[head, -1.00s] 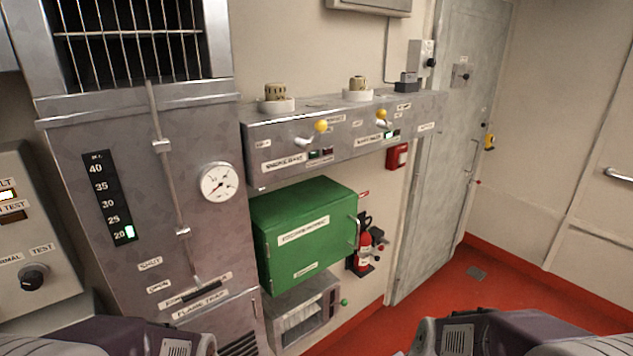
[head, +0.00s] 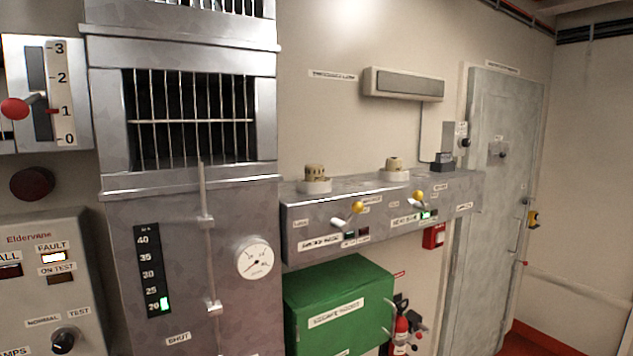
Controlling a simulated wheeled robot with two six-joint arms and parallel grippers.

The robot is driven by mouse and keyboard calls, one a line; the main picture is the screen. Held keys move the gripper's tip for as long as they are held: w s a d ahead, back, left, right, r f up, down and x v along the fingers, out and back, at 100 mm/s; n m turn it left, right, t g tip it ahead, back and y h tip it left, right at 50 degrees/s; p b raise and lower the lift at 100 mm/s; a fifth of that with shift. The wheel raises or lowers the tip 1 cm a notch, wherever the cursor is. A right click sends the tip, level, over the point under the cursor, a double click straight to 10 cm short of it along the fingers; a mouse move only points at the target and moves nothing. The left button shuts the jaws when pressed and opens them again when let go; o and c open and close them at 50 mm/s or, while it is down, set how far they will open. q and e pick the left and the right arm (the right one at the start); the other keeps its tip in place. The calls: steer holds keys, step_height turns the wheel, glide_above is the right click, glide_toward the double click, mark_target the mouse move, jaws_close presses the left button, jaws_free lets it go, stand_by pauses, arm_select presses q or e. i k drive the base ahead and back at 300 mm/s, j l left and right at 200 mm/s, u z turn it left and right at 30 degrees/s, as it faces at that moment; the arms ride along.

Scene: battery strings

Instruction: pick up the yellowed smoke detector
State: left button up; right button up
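Two small yellowed, drum-shaped heads sit on white round bases on top of a grey metal wall ledge in the head view. The left yellowed head (head: 315,172) is nearer. The right yellowed head (head: 394,163) is farther along, and its body looks slightly paler. Either may be the smoke detector; the small labels on the ledge front are too blurred to settle which. Both are upright and apart from each other. Neither of my grippers is in view.
The grey ledge (head: 296,217) carries two yellow-knobbed levers (head: 357,208) (head: 418,196) on its front. A green box (head: 340,290) hangs below it. A tall metal cabinet with a barred opening (head: 190,120) stands left. A grey door (head: 500,180) is at right.

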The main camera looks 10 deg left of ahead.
mark_target(314, 173)
steer(key=i+l+u, duration=0.15)
steer(key=u, duration=0.3)
steer(key=i+l+u, duration=0.2)
steer(key=u, duration=0.2)
steer(key=i+l+u, duration=0.15)
steer(key=u, duration=0.3)
steer(key=i+l+u, duration=0.1)
steer(key=l+u, duration=0.3)
